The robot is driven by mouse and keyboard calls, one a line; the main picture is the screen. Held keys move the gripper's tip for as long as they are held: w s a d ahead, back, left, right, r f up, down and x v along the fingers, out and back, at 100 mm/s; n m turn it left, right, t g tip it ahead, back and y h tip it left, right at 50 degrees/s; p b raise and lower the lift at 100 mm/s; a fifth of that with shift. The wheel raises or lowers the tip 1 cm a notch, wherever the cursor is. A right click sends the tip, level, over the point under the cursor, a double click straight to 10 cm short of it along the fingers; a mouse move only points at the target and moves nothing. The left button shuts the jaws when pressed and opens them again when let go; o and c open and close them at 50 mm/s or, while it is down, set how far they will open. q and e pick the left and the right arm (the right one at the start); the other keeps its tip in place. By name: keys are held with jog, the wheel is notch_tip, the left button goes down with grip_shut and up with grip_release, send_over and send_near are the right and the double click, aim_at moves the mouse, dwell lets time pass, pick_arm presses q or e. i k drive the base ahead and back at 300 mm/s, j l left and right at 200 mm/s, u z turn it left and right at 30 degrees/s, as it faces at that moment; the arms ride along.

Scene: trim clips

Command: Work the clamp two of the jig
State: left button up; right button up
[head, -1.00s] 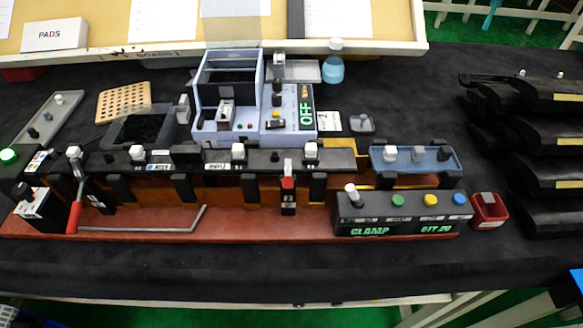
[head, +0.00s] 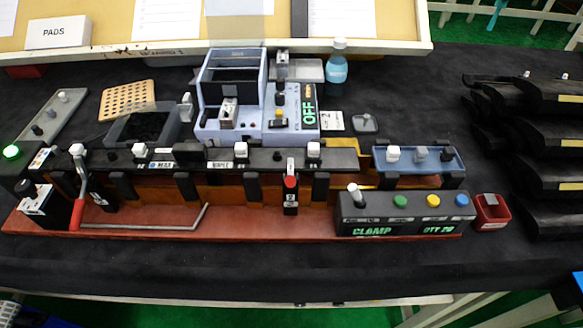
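The jig is a long reddish-brown base (head: 260,226) with a black rail carrying several white and black clips. The clamp marked 2 (head: 290,197) stands at the front of the rail, right of the middle. Another clamp at the left end has a long lever with a red grip (head: 77,214) pointing down to the front. Neither of my grippers is in view.
A black control box (head: 372,229) reading CLAMP has a switch and coloured buttons. A grey-blue machine (head: 229,125) reading OFF stands behind the rail. A small red bin (head: 491,210) and stacked black trim parts (head: 550,140) are at right. The front black cloth is clear.

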aim_at(290, 181)
jog(key=k+z, duration=0.2)
jog(key=z, duration=0.15)
jog(key=k+z, duration=0.15)
jog(key=z, duration=0.2)
jog(key=k+l+z, duration=0.2)
jog(key=z, duration=0.15)
